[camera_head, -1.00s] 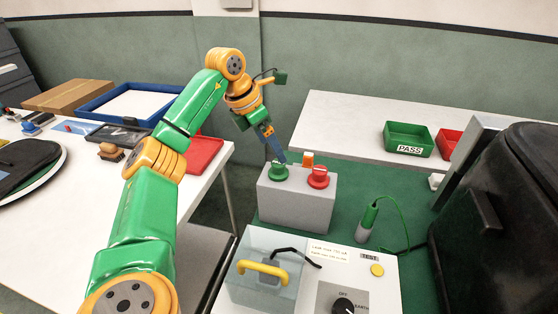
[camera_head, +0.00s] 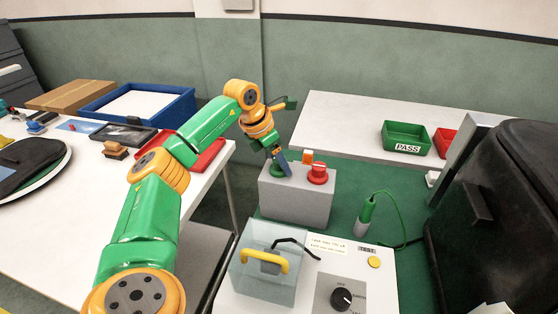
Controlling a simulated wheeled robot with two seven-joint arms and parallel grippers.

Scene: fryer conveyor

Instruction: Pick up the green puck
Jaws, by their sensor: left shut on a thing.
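The green puck (camera_head: 275,169) is on the top left of a grey box (camera_head: 296,200), partly hidden by my left gripper. A red puck (camera_head: 318,174) is beside it on the same box. My left gripper (camera_head: 284,166) reaches down from above with its fingertips at the green puck, and is shut on it. I cannot tell whether the puck still touches the box. My right gripper is out of view.
A clear box with a yellow handle (camera_head: 264,263) is in front. A green PASS bin (camera_head: 406,138) is on the white table behind. A large black case (camera_head: 505,225) blocks the right.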

